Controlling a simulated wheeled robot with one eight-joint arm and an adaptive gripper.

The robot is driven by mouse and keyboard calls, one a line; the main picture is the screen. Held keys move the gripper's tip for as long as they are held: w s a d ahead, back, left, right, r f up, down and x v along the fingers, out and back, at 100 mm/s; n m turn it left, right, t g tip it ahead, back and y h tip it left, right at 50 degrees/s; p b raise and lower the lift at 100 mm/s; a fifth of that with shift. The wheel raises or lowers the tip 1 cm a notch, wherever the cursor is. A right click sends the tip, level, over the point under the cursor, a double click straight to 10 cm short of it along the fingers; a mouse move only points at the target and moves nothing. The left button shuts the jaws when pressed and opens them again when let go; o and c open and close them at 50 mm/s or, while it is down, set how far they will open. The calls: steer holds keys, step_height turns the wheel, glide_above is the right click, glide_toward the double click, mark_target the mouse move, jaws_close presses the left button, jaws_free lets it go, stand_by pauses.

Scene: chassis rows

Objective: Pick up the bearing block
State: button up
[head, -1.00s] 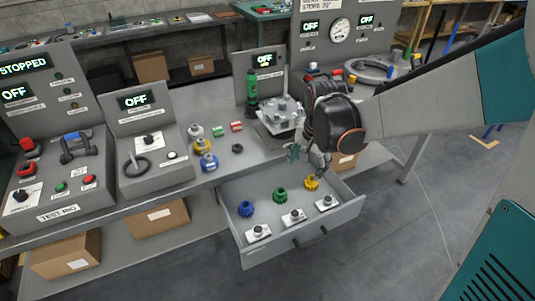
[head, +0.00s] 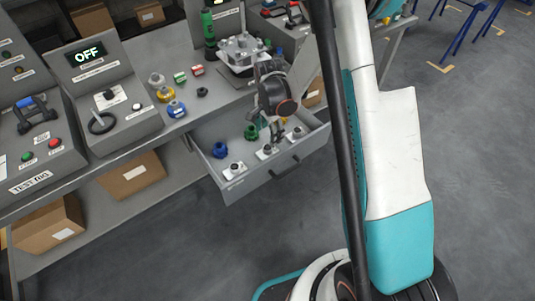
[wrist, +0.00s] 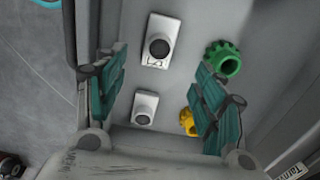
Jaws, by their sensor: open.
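Several white-grey blocks, each with a dark round centre, sit in a row along the front of the open drawer; I take these as bearing blocks. In the head view they are a left block (head: 235,168), a middle block (head: 267,152) and a right block (head: 296,133). In the wrist view, the middle block (wrist: 160,40) and right block (wrist: 145,106) lie below and between my fingers. My gripper (head: 277,132) is over the drawer, its open green-padded fingers also showing in the wrist view (wrist: 160,75). Nothing is between them.
A blue gear (head: 222,147) and a green gear (head: 251,132) stand behind the blocks in the drawer (head: 247,187). A yellow gear (wrist: 188,122) is beside my right finger in the wrist view. A grey fixture (head: 243,50) stands on the bench behind my gripper.

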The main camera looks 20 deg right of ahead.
mark_target(267, 147)
step_height(267, 147, down, 4)
steer(key=shift+r+b, duration=0.1)
steer(key=shift+b, duration=0.4)
steer(key=f+b, duration=0.2)
steer(key=f, duration=0.1)
steer(key=f+b, duration=0.1)
steer(key=f, duration=0.1)
steer(key=shift+s+a+f, duration=0.15)
steer(key=shift+a, duration=0.1)
steer(key=c, duration=1.4)
